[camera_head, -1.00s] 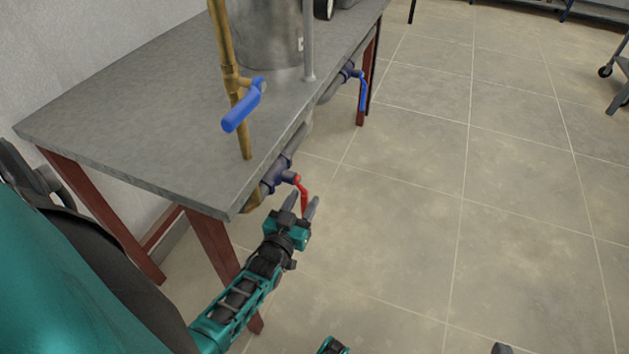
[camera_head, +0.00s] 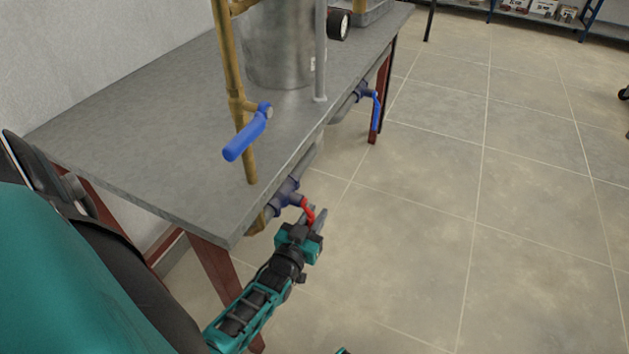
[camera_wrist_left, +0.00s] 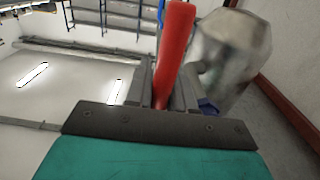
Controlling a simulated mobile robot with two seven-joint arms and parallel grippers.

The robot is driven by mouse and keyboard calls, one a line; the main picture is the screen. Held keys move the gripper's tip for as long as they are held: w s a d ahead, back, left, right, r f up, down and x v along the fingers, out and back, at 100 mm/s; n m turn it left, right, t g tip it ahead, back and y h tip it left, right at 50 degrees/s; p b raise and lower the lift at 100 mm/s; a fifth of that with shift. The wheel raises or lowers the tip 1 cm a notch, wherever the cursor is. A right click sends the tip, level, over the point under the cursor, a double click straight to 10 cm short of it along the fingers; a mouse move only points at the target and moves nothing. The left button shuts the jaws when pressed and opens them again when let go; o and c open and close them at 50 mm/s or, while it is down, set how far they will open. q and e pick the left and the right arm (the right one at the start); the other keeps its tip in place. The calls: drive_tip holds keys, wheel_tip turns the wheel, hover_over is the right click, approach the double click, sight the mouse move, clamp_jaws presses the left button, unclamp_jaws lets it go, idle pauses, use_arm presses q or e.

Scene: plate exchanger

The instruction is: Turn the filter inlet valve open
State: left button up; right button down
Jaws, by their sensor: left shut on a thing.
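A valve with a red lever handle (camera_head: 307,211) sits on the pipe along the front edge of the table. My left gripper (camera_head: 314,220) is at the red lever and is shut on it. In the left wrist view the red lever (camera_wrist_left: 174,50) stands between my left gripper's two fingers (camera_wrist_left: 165,88). The valve body (camera_head: 285,196) is dark blue-grey and joins the grey pipe. The outer end of the lever is partly hidden by my fingers in the head view. My right gripper cannot be made out.
A brass pipe with a blue lever (camera_head: 247,136) rises above the grey table (camera_head: 130,130). Another valve with a blue lever (camera_head: 376,111) hangs farther along the same edge. A steel tank (camera_head: 281,50) stands on the table. The tiled floor at right is clear.

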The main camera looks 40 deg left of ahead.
use_arm(q)
drive_tip(key=shift+w, duration=0.1)
clamp_jaws()
drive_tip(key=w+t, duration=0.1)
drive_tip(key=r+t, duration=0.1)
drive_tip(key=t, duration=0.1)
drive_tip(key=w+t, duration=0.1)
drive_tip(key=t, duration=0.1)
drive_tip(key=shift+w+a+r+y+b, duration=0.2)
drive_tip(key=shift+w+a+y+b, duration=0.1)
drive_tip(key=shift+w+y+b, duration=0.1)
drive_tip(key=shift+r+t, duration=0.15)
drive_tip(key=shift+t, duration=0.15)
idle(0.3)
drive_tip(key=o, duration=0.8)
unclamp_jaws()
drive_tip(key=shift+c, duration=0.2)
drive_tip(key=shift+s, duration=0.1)
